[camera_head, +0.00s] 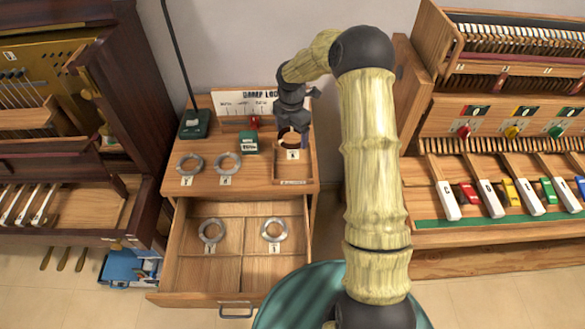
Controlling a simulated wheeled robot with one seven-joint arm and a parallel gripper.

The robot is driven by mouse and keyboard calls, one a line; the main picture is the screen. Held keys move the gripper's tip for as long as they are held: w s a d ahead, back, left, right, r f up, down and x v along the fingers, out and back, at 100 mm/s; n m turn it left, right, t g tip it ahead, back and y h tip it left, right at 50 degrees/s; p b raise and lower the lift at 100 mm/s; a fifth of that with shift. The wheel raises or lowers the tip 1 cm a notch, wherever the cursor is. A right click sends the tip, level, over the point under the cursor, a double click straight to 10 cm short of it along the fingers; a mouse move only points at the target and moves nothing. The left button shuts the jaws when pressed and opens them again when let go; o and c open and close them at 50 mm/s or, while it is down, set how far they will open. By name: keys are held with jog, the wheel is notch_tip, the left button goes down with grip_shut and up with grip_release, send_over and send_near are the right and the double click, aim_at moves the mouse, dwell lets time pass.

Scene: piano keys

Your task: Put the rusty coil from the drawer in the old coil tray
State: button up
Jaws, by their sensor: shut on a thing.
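The rusty coil (290,144) is a dark brown ring at the back of the wooden cabinet top. My gripper (291,133) is shut on it from above. The coil is over or inside the old coil tray (294,181), a shallow wooden tray on the right of the cabinet top with a small label. Whether the coil touches the tray floor I cannot tell. The drawer (191,272) below is pulled open. Two silver coils lie in its rear compartments, one left (202,233) and one right (283,233).
Two more silver coils, left (181,162) and right (220,160), lie on the cabinet top. A green box (249,142), a green lamp base (194,124) and a sign (245,103) stand behind. Pianos flank the cabinet. A blue box (120,265) sits on the floor.

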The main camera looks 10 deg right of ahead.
aim_at(292, 146)
jog(key=shift+f+p, duration=0.55)
jog(key=shift+f, duration=2.55)
jog(key=shift+f+p, duration=0.35)
jog(key=shift+f, duration=1.5)
jog(key=shift+f, duration=0.2)
jog(key=o, duration=0.9)
jog(key=shift+o, duration=0.2)
notch_tip(292, 146, up, 12)
jog(key=b, duration=0.2)
jog(key=shift+r, duration=0.2)
